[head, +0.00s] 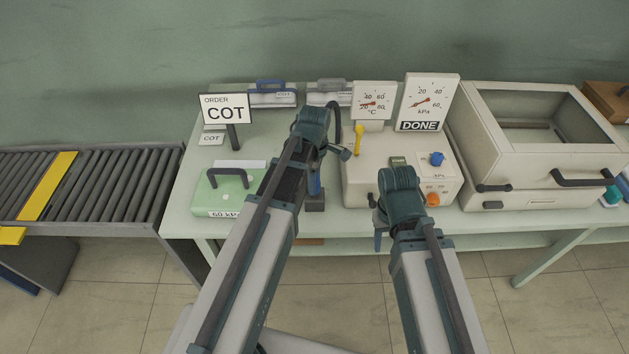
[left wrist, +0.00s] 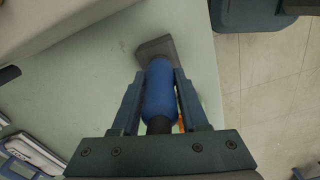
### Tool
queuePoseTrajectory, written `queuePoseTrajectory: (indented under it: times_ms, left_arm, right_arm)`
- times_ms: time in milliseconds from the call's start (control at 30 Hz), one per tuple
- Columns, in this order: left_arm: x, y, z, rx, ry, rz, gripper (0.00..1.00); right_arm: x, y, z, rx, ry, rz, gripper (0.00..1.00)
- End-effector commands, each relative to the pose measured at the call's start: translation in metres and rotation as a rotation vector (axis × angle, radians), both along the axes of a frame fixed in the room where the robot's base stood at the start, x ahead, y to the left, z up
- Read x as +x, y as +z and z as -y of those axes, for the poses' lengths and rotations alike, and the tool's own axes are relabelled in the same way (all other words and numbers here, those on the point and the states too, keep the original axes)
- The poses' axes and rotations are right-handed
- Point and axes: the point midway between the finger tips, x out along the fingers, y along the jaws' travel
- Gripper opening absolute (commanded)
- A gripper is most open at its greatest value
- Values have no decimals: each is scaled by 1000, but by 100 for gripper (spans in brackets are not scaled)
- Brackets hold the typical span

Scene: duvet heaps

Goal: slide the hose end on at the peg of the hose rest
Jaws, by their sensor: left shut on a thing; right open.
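The blue hose end (left wrist: 160,92) is between the fingers of my left gripper (left wrist: 161,78), which is shut on it. Its far end meets or overlaps the dark grey block of the hose rest (left wrist: 155,48) in the left wrist view; I cannot tell contact, and the peg is hidden. In the head view the blue hose end (head: 315,183) shows just above the hose rest (head: 315,201), partly covered by my left arm. A dark hose (head: 337,117) arches beside my left wrist. My right gripper (head: 378,238) is open and empty in front of the console.
The cream console (head: 355,187) with knobs and gauges stands right of the hose rest. A green case (head: 228,195) with a handle lies to the left, by the COT sign (head: 226,109). A cream cabinet (head: 540,165) is at right and a roller conveyor (head: 105,185) at far left.

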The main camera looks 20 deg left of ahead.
Motion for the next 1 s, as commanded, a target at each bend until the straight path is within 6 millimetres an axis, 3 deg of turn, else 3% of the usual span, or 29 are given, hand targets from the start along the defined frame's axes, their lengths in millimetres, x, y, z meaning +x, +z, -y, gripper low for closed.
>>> queuePoseTrajectory:
  times_ms: [667,700,867,1000]
  left_arm:
    - [0,-17,0,0,0,0,0]
    - [0,-16,0,0,0,0,51]
    - [0,-16,0,0,0,0,79]
    - [0,-16,0,0,0,0,79]
  right_arm:
    - [0,-17,0,0,0,0,50]
    - [0,-16,0,0,0,0,50]
    - [0,-16,0,0,0,0,50]
    - [0,-16,0,0,0,0,50]
